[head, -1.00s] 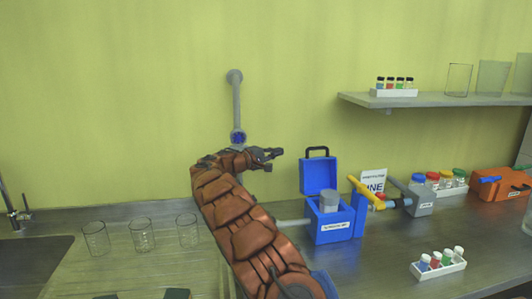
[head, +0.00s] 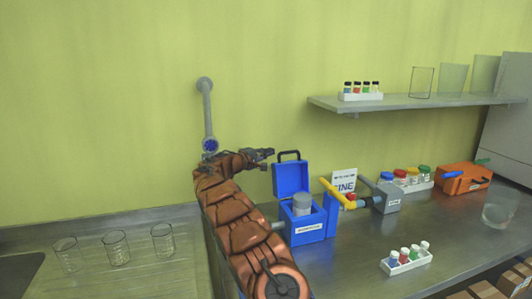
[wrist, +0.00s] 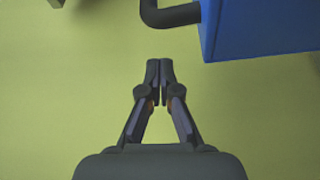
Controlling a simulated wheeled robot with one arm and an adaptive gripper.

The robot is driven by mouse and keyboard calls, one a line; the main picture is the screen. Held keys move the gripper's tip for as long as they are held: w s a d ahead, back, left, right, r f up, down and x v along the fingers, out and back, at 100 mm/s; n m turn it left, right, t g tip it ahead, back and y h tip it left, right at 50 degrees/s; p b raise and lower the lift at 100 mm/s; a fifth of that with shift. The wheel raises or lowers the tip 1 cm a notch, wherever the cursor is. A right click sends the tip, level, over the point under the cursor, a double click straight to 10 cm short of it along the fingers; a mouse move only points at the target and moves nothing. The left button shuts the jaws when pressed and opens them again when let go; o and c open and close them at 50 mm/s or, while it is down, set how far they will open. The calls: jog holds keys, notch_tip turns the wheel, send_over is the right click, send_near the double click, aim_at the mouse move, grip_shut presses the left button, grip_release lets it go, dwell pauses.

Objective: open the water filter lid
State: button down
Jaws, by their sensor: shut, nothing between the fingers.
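The water filter is a blue box (head: 305,226) on the counter with a label on its front and a grey cylinder (head: 302,204) inside. Its blue lid (head: 291,179) stands upright at the back, swung open, with a black handle (head: 288,155) on top. My gripper (head: 268,154) is at the end of the orange-brown arm, just left of the handle and at about its height. In the wrist view my gripper (wrist: 160,64) is shut and empty. The blue lid (wrist: 262,28) and part of its dark handle (wrist: 170,14) show above the fingertips, apart from them.
To the right are a yellow-handled valve (head: 337,194), a grey box (head: 384,198) and an orange box (head: 463,178). A white rack of vials (head: 407,260) stands at the front right. Several glass beakers (head: 116,248) stand at the left. A shelf (head: 420,102) hangs above right.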

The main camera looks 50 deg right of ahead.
aim_at(275, 165)
jog(key=shift+s+a+r+p, duration=0.1)
jog(key=shift+s+a+p, duration=0.2)
jog(key=shift+s, duration=0.4)
jog(key=shift+s+a+r+p, duration=0.15)
jog(key=shift+s+a, duration=0.15)
jog(key=shift+s, duration=0.35)
jog(key=shift+s+a+f, duration=0.1)
jog(key=shift+s+f, duration=0.05)
jog(key=shift+s, duration=0.05)
jog(key=shift+s+f+b, duration=0.15)
jog(key=shift+s+b, duration=0.05)
jog(key=shift+b, duration=0.55)
jog(key=shift+s+a+m+b, duration=0.15)
jog(key=shift+m+b, duration=0.15)
jog(key=shift+b, duration=0.25)
jog(key=s+m+b, duration=0.1)
jog(key=b, duration=0.3)
jog(key=s+a+r+h+b, duration=0.1)
jog(key=b, duration=0.3)
jog(key=shift+s+a+m, duration=0.1)
jog(key=shift+a+m, duration=0.15)
jog(key=shift+m, duration=0.15)
jog(key=shift+s+a+r+b, duration=0.15)
jog(key=shift+r+b, duration=0.15)
jog(key=shift+b, duration=0.3)
jog(key=shift+r, duration=0.1)
